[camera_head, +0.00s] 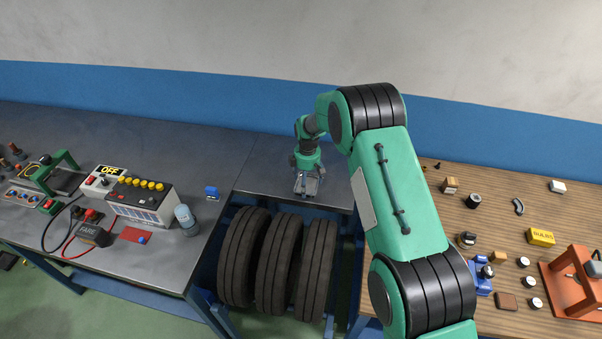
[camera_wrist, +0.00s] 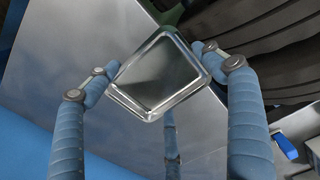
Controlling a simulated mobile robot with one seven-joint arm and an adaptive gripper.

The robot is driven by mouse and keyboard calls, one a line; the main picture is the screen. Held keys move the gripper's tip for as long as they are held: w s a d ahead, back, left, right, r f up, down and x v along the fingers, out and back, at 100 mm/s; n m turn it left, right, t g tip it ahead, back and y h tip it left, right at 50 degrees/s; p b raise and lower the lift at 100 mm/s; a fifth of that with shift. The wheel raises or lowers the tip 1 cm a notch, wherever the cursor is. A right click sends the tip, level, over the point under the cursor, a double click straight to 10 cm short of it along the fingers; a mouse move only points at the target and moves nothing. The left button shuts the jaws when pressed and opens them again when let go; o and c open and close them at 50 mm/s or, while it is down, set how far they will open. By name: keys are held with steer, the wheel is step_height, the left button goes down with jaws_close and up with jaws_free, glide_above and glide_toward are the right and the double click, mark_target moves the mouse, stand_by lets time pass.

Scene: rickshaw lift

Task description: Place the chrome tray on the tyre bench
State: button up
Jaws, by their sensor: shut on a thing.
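The chrome tray (camera_wrist: 158,78) is a small, shiny, square dish with a raised rim. In the wrist view it sits between the two blue padded fingers of my gripper (camera_wrist: 158,70), which is shut on its opposite edges. The tyre bench (camera_head: 262,178) is the grey metal top with several tyres under it. In the head view my gripper (camera_head: 307,186) points down over the front part of this bench. The tray is too small and covered to make out there. I cannot tell whether the tray touches the bench top.
Black tyres (camera_head: 272,262) stand under the bench's front edge. A wooden table (camera_head: 500,200) with several small parts stands right. The bench left of my gripper is clear.

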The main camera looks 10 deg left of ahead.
steer(key=shift+w+a+f, duration=0.15)
steer(key=shift+w+a, duration=0.55)
steer(key=shift+w, duration=0.85)
steer(key=shift+w+a+f, duration=0.15)
steer(key=shift+w+a, duration=0.55)
steer(key=shift+w, duration=0.85)
steer(key=shift+w+a+f, duration=0.15)
steer(key=shift+w+a, duration=0.55)
steer(key=shift+w, duration=0.85)
steer(key=shift+f+p, duration=0.35)
steer(key=shift+f, duration=1.4)
steer(key=shift+f, duration=0.1)
steer(key=o, duration=1.4)
step_height(320, 180, up, 12)
steer(key=shift+r+b, duration=0.1)
steer(key=shift+b, duration=0.2)
